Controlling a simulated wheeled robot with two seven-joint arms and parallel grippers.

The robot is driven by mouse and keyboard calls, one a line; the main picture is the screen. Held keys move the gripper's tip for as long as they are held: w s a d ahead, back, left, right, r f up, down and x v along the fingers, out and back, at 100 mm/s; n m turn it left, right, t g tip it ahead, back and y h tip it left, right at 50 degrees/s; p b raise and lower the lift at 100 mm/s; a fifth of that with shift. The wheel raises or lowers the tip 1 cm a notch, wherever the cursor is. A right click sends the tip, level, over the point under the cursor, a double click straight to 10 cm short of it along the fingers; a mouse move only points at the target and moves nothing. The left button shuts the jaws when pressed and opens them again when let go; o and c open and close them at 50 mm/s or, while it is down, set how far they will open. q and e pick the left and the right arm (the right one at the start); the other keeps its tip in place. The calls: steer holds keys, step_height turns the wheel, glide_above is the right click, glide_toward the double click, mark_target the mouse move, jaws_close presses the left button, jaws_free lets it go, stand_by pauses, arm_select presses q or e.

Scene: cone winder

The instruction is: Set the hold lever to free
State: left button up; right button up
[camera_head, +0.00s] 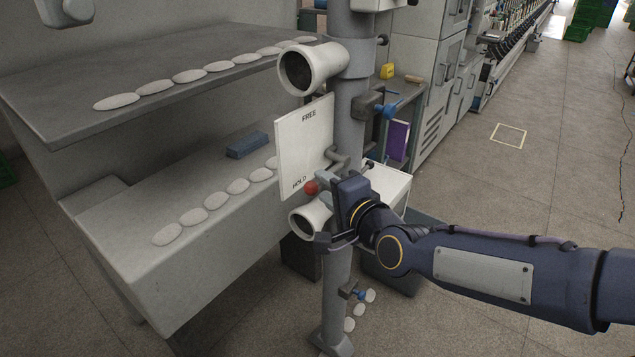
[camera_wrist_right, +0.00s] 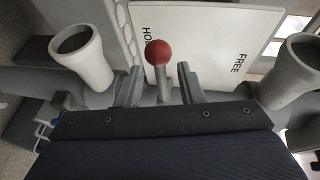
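The hold lever, a grey stem with a red ball knob (camera_head: 311,188), sits at the lower HOLD end of a white plate (camera_head: 304,140) marked FREE at the top. My right gripper (camera_head: 327,198) is at the lever from the right. In the right wrist view, the red knob (camera_wrist_right: 159,54) and its stem (camera_wrist_right: 163,85) stand between the two grey fingers of my open gripper (camera_wrist_right: 160,84). A gap shows on each side of the stem, so the fingers look apart from it.
White funnel-like tubes stand above (camera_head: 312,68) and below (camera_head: 310,217) the plate, close to the gripper. They are fixed to a grey vertical post (camera_head: 337,290). A grey shelf (camera_head: 150,72) with pale discs is at left. Floor is open at right.

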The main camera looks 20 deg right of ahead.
mark_target(320, 184)
steer(key=shift+x, duration=1.85)
jaws_close()
